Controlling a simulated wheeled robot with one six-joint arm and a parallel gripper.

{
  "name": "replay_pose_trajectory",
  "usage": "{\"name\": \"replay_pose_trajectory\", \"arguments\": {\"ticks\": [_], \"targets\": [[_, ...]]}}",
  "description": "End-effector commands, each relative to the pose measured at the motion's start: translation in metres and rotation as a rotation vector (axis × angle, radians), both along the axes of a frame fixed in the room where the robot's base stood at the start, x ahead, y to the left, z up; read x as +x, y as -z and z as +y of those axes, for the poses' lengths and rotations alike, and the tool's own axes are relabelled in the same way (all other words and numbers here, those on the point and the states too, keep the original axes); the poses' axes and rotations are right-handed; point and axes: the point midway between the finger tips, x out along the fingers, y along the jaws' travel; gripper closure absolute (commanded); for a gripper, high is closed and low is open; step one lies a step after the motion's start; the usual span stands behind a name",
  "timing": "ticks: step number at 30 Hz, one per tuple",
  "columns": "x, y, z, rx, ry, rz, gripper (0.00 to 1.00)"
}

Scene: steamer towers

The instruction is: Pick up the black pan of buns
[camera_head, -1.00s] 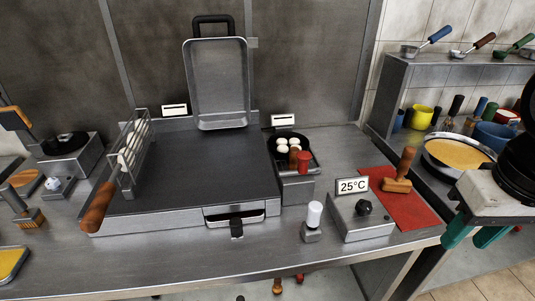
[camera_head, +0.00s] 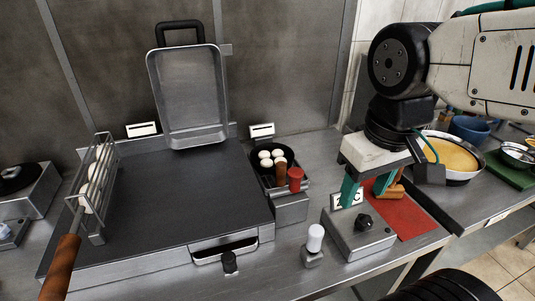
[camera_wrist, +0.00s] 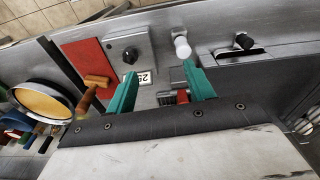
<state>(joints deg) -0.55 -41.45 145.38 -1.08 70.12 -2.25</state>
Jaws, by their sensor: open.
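The black pan (camera_head: 272,147) sits on a small steel stand to the right of the griddle, with several white buns (camera_head: 266,156) in it. A brown wooden handle (camera_head: 281,173) rises at its front, beside a red cylinder (camera_head: 295,178). My gripper (camera_head: 362,190) is open and empty, with teal fingers pointing down. It is above the area of the control box, right of the pan and apart from it. In the wrist view my open fingers (camera_wrist: 160,78) show with the red cylinder (camera_wrist: 182,97) between them; the pan and buns cannot be made out there.
The griddle (camera_head: 165,195) with a raised steel tray (camera_head: 188,95) stands left of the pan. A white-topped shaker (camera_head: 314,240) and the knobbed control box (camera_head: 357,240) stand in front. A red mat (camera_head: 408,222) lies at right, near a bowl of yellow liquid (camera_head: 450,155).

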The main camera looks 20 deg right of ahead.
Motion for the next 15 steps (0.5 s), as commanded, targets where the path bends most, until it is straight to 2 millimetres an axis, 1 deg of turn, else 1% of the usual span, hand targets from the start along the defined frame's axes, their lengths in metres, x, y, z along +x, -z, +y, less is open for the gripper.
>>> {"name": "replay_pose_trajectory", "arguments": {"ticks": [2, 5, 6, 8, 9, 11, 12, 14, 15], "targets": [[0.017, -0.003, -0.001, -0.03, -0.08, 0.025, 0.47], [0.05, -0.006, 0.0, -0.083, -0.243, 0.069, 0.47], [0.066, -0.006, 0.001, -0.108, -0.321, 0.09, 0.47], [0.091, -0.004, 0.004, -0.144, -0.445, 0.124, 0.47], [0.108, -0.002, 0.007, -0.167, -0.528, 0.144, 0.47], [0.134, 0.003, 0.012, -0.201, -0.651, 0.179, 0.47], [0.151, 0.008, 0.015, -0.222, -0.733, 0.203, 0.47], [0.176, 0.017, 0.022, -0.251, -0.855, 0.239, 0.47], [0.191, 0.024, 0.027, -0.268, -0.931, 0.262, 0.47]]}}
